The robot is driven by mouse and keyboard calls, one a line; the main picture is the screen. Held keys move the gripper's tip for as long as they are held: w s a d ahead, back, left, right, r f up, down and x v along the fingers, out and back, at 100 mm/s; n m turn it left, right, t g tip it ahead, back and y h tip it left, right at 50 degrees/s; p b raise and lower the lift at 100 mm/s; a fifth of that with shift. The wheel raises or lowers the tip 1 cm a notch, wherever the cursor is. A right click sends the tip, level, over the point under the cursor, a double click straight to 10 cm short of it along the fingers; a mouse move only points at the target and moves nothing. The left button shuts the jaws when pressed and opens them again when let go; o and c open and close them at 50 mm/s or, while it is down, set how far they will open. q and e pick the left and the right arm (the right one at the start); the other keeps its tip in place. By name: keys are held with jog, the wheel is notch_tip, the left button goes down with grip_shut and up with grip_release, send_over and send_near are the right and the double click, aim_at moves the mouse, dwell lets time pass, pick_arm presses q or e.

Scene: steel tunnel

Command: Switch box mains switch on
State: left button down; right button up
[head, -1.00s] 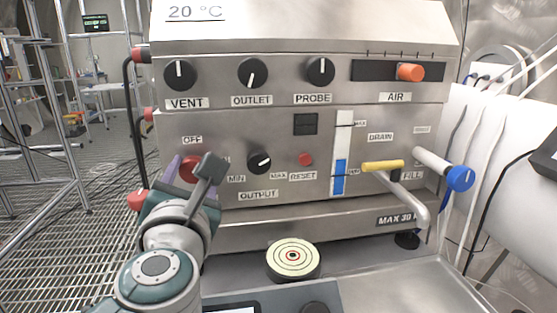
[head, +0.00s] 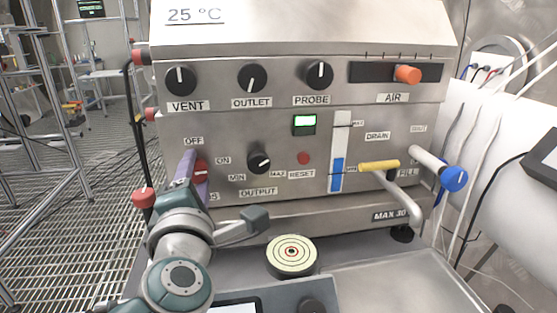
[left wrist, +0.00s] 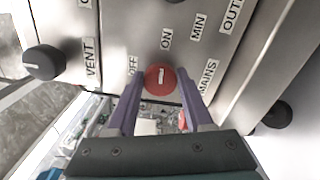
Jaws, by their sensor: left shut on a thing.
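The switch box (head: 370,210) is a steel cabinet with labelled knobs. Its red mains switch (head: 202,168) sits low on the left of the front, partly hidden by my gripper. It also shows in the left wrist view (left wrist: 160,80), where its white mark lines up towards the ON label (left wrist: 166,39). My left gripper (head: 192,168) has its purple fingers on either side of this knob, shut on it. The small display (head: 304,124) is lit green-white. The top reads 25 °C. My right gripper is not in view.
The output knob (head: 259,159) and red reset button (head: 304,158) lie right of the switch. A yellow-handled tap (head: 380,165) and a blue valve (head: 453,179) stick out at the right. A round target-like disc (head: 292,252) sits in front of the box.

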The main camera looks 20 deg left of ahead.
pick_arm(q)
jog(key=shift+m, duration=0.5)
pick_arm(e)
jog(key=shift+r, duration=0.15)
pick_arm(q)
jog(key=shift+c, duration=1.5)
grip_release()
